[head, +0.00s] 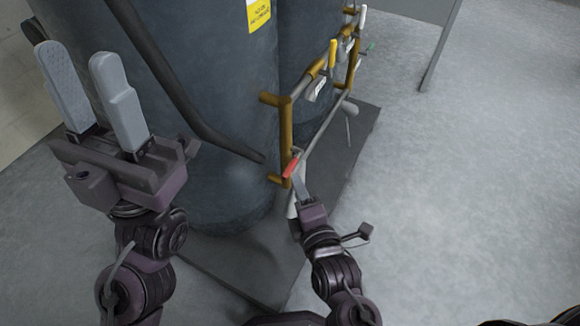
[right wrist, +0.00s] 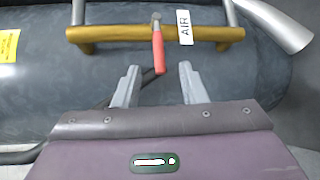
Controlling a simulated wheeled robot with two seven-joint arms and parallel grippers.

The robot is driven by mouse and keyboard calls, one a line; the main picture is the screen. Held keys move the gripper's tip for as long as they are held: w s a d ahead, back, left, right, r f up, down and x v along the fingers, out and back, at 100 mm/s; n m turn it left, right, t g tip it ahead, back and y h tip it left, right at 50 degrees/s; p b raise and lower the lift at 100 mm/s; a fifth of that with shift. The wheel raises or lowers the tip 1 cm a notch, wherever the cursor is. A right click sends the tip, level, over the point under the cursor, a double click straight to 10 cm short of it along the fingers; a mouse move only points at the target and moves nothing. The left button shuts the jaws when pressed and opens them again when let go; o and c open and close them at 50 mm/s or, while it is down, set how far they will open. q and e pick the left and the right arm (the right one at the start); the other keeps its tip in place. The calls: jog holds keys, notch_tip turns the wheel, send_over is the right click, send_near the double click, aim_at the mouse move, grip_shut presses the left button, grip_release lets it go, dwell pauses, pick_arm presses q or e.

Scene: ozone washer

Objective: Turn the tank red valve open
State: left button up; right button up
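The red valve handle (head: 291,166) sits on the lower front part of the yellow-brown pipe frame beside the tank. In the right wrist view the red handle (right wrist: 158,50) hangs down from the yellow pipe (right wrist: 112,33), its lower end between my right gripper's fingertips in the picture. My right gripper (right wrist: 156,72) is open, with one finger on each side of the handle and visible gaps to it. In the head view my right gripper (head: 300,190) is just below the handle and partly overlaps it. My left gripper (head: 82,85) is open and empty, raised in front of the tank's left side.
The large dark tank (head: 215,110) stands behind my grippers, with a second tank behind it. An "AIR" label (right wrist: 185,27) is right of the red handle. Open floor (head: 480,190) lies to the right.

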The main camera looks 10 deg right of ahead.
aim_at(290, 166)
jog(key=b+x, duration=0.3)
jog(key=x, duration=0.4)
jog(key=shift+w, duration=0.35)
grip_shut()
